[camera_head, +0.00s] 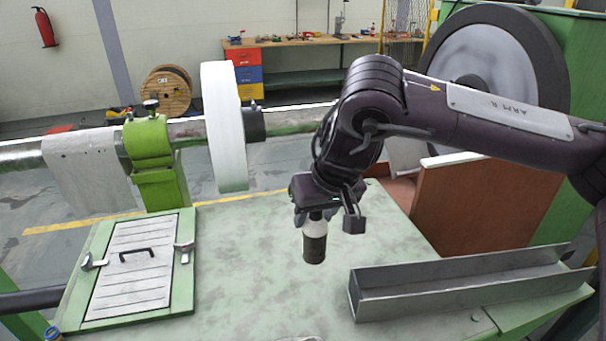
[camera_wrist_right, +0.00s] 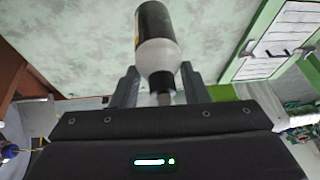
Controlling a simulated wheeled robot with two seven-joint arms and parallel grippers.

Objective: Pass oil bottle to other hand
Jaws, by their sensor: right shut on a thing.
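The oil bottle (camera_head: 314,243) is a small bottle with a dark label and a pale upper part. My right gripper (camera_head: 330,218) is shut on it near its top and holds it upright over the green table. In the right wrist view the bottle (camera_wrist_right: 157,40) sits between the two fingers of the right gripper (camera_wrist_right: 158,88), with its narrow neck toward the palm. I cannot tell whether the bottle's base touches the table. My left gripper is not in view.
The green table top (camera_head: 240,250) is mostly clear around the bottle. A grey metal channel (camera_head: 460,285) lies at the right. A hatch panel with a black handle (camera_head: 137,254) is at the left. A white roller (camera_head: 223,125) on a shaft stands behind the table.

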